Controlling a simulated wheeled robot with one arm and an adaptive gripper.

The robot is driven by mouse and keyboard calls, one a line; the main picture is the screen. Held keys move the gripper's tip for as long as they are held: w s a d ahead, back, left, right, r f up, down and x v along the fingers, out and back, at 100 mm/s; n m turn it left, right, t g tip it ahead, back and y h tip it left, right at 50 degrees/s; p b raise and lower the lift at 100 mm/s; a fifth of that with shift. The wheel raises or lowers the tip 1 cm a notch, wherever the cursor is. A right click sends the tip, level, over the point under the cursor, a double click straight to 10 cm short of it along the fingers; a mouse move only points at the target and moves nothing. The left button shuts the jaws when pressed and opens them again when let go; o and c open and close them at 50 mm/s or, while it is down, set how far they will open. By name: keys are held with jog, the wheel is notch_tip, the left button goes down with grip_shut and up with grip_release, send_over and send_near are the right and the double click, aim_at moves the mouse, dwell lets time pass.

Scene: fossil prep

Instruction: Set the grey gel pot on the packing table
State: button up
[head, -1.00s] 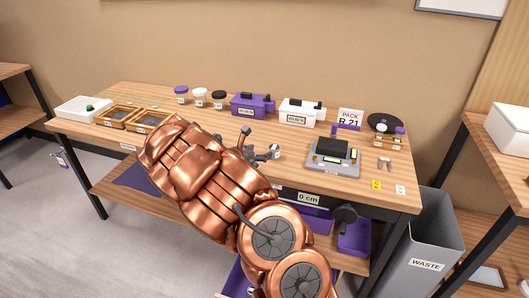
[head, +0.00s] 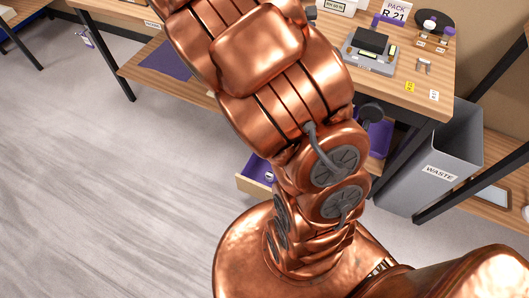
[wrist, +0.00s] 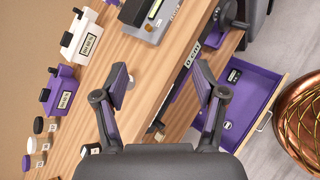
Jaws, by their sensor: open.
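My gripper (wrist: 162,84) is open in the wrist view, its two purple-padded fingers apart above the wooden bench (wrist: 150,68). I see nothing held between them. I cannot pick out a grey gel pot for certain. An open purple drawer (wrist: 250,100) lies right of the fingers, with a small dark labelled item (wrist: 233,75) and a small pale-labelled item (wrist: 227,125) inside. The drawer also shows in the head view (head: 253,187), partly behind my arm.
Several small lidded jars, among them a dark-lidded one (wrist: 38,124), stand left in the wrist view, beside a purple box (wrist: 60,92) and a white box (wrist: 80,38). A scale (head: 370,50) sits on the bench. A grey waste bin (head: 437,165) stands beside it.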

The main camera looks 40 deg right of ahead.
jog(key=s+a+m+y, duration=0.3)
jog(key=s+a, duration=0.4)
jog(key=a, duration=0.3)
jog(key=s+a+f+m+y, duration=0.1)
jog(key=s+a+m+y, duration=0.2)
jog(key=s+a, duration=0.5)
jog(key=s+a+m+y, duration=0.3)
jog(key=s+a+y, duration=0.2)
jog(key=a, duration=0.9)
jog(key=shift+s+f+m+y, duration=0.3)
jog(key=shift+s+f, duration=0.1)
jog(key=shift+s, duration=0.75)
jog(key=shift+a, duration=0.1)
